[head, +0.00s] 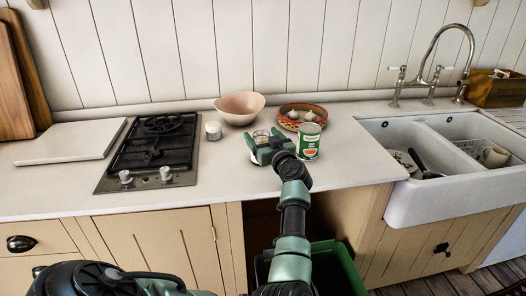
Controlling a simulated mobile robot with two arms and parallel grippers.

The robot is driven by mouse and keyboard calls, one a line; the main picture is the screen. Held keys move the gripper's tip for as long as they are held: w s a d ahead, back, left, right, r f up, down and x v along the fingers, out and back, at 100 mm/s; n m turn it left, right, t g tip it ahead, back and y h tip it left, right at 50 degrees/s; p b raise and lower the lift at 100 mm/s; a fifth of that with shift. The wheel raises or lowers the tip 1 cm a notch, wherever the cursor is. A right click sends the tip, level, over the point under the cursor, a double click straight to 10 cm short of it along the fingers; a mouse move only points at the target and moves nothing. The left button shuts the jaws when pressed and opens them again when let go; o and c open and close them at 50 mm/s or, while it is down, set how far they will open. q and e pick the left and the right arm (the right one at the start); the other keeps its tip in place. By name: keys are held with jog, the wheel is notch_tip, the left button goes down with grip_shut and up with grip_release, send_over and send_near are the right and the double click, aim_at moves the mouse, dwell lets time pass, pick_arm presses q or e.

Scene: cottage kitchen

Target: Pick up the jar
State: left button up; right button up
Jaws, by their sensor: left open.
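A small glass jar (261,134) stands on the white counter (330,165) in the head view. My left gripper (263,143) is at it, with its fingers spread and the jar showing between or just beyond them. The gripper hides the lower part of the jar, so I cannot tell whether the fingers touch it. My left gripper is open. My right gripper is not in view.
A green-labelled can (309,141) stands close right of the gripper. Behind are a pink bowl (240,107) and a red dish (301,113) with garlic. The sink (440,190) is right.

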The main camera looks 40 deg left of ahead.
pick_arm(q)
jog(key=shift+a, duration=0.2)
jog(key=shift+s+r, duration=0.1)
jog(key=shift+s+d+r, duration=0.1)
jog(key=shift+s, duration=0.05)
jog(key=shift+c, duration=0.5)
jog(key=shift+d+r, duration=0.1)
jog(key=c, duration=0.5)
grip_shut()
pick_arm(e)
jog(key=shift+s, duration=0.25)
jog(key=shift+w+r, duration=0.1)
